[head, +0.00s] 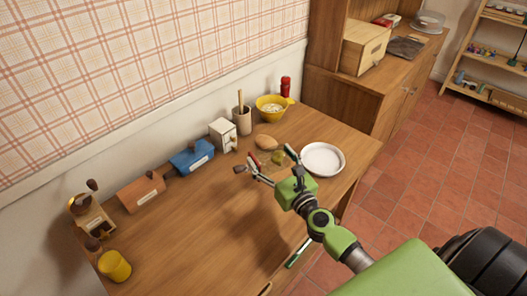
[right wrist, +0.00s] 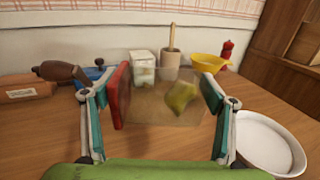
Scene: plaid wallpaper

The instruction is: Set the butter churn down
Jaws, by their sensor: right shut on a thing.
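The butter churn (right wrist: 121,95) shows in the right wrist view as a red lid, a clear body and a brown crank handle. It lies sideways between the fingers of my right gripper (right wrist: 155,108), lid and handle to the left. A yellow-green piece shows in or behind the clear body. In the head view the churn (head: 253,161) is at the right gripper (head: 268,167), over the wooden table (head: 215,220), left of the white plate. The right gripper is shut on it. I cannot tell whether it touches the table.
A white plate (head: 322,158) stands close on the right. The table's front middle is clear.

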